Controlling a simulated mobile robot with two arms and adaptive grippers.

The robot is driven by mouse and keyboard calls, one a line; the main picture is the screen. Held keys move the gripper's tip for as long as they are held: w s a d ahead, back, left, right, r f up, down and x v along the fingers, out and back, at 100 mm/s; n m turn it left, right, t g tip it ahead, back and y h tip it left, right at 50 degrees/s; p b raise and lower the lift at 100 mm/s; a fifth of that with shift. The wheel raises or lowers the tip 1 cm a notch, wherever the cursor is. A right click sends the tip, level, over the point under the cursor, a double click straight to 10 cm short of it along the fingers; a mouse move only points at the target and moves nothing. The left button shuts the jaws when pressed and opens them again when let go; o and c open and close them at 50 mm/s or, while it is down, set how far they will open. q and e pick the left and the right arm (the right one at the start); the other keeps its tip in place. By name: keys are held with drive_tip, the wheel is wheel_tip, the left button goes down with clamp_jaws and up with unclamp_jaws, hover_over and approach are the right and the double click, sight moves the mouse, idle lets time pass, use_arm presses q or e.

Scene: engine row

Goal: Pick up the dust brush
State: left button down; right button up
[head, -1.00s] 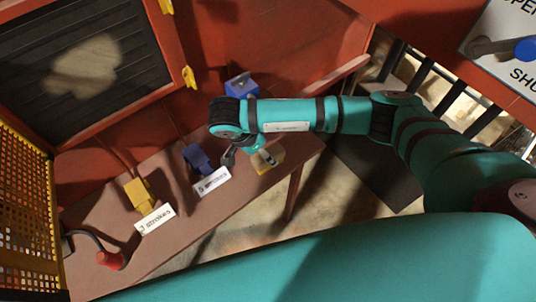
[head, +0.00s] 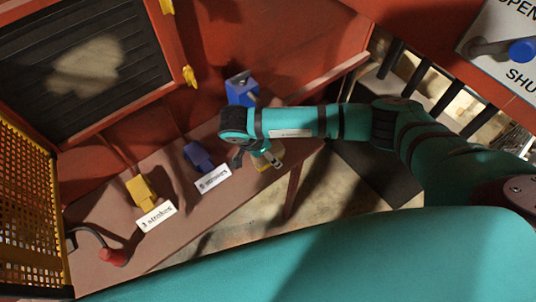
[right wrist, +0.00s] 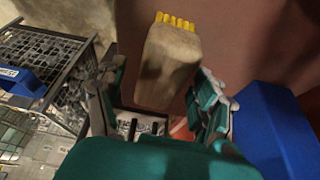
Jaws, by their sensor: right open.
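The dust brush (right wrist: 168,62) shows in the right wrist view as a pale, worn block with yellow bristles at its far end. It lies on the brown surface just beyond my right gripper (right wrist: 158,105), whose fingers are open on either side of its near end. I cannot tell whether they touch it. In the head view my right gripper (head: 258,158) is over the right part of the brown bench, and a small yellowish piece beside it is mostly hidden by the arm. My left gripper is not in view.
A blue box (head: 241,88) stands behind my right wrist; a blue body (right wrist: 278,130) is close to the right finger. A dark blue block (head: 198,157), yellow block (head: 141,192), white labels and a red-handled item (head: 113,257) lie along the bench (head: 190,215). A wire basket (right wrist: 40,60) is at left.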

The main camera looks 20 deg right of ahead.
drive_tip(key=shift+f, duration=0.1)
drive_tip(key=shift+c, duration=0.4)
drive_tip(key=c, duration=1.2)
drive_tip(key=shift+r+p, duration=0.45)
drive_tip(key=shift+p, duration=0.05)
wheel_tip(320, 180, up, 3)
drive_tip(key=shift+r+b, duration=0.1)
drive_tip(key=shift+b, duration=1.1)
drive_tip(key=s+a, duration=0.1)
drive_tip(key=s, duration=0.1)
drive_tip(key=s+a+b, duration=0.1)
drive_tip(key=s+a, duration=0.1)
drive_tip(key=s, duration=0.1)
drive_tip(key=s+a+b, duration=0.1)
drive_tip(key=s, duration=0.1)
drive_tip(key=shift+s+a+r, duration=0.15)
drive_tip(key=shift+a, duration=0.05)
drive_tip(key=s+a, duration=0.1)
drive_tip(key=s, duration=0.1)
drive_tip(key=s+a, duration=0.1)
drive_tip(key=s, duration=0.1)
drive_tip(key=s+a+r, duration=0.1)
drive_tip(key=s, duration=0.1)
drive_tip(key=shift+s+a+r, duration=0.1)
drive_tip(key=shift+s+a, duration=0.15)
drive_tip(key=shift+a, duration=0.15)
